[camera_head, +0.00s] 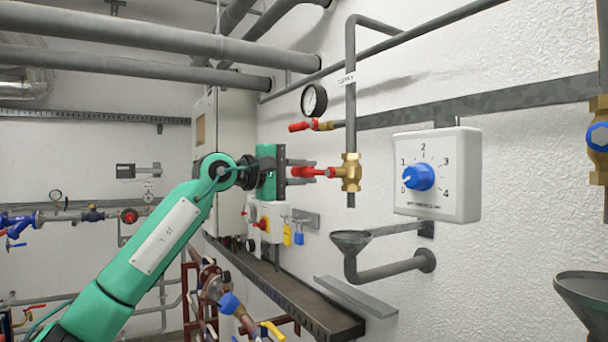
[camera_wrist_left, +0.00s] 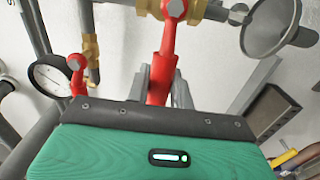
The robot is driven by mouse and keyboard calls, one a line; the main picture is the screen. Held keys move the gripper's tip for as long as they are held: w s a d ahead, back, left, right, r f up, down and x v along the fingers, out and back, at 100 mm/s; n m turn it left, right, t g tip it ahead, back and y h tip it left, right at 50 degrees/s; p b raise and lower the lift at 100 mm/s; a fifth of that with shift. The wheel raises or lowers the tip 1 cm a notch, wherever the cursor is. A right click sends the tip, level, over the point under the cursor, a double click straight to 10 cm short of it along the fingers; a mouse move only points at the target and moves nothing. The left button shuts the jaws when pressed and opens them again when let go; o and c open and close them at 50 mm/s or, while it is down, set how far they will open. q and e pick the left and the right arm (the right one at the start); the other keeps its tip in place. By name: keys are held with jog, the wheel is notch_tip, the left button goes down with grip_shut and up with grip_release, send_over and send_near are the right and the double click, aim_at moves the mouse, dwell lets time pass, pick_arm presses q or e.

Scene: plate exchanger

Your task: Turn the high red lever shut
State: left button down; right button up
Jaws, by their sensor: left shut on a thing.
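The red lever (camera_head: 318,172) sits on a brass valve (camera_head: 351,172) on the vertical grey pipe and points left from it, roughly level. My left gripper (camera_head: 302,170) is at the lever's free end, with its fingers around it, shut on it. In the left wrist view the red lever (camera_wrist_left: 162,70) runs from the brass valve (camera_wrist_left: 172,8) down between the grey fingers (camera_wrist_left: 155,85). The fingertips are partly hidden behind the green gripper body. My right gripper is in neither view.
A smaller red-handled valve (camera_head: 310,126) and a pressure gauge (camera_head: 314,100) sit just above the lever. A dial box (camera_head: 462,175) is on the wall to the right. A grey funnel (camera_head: 350,240) and a metal ledge (camera_head: 290,295) lie below.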

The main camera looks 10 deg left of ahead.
pick_arm(q)
jog(key=shift+r, duration=0.15)
jog(key=c, duration=1.2)
grip_release()
jog(key=shift+s, duration=0.1)
jog(key=shift+s+a+f+b, duration=0.15)
jog(key=shift+a+f+b, duration=0.05)
jog(key=shift+a+b, duration=0.15)
jog(key=b+v, duration=0.5)
jog(key=v, duration=0.8)
jog(key=shift+r, duration=0.2)
jog(key=shift+s+d, duration=0.1)
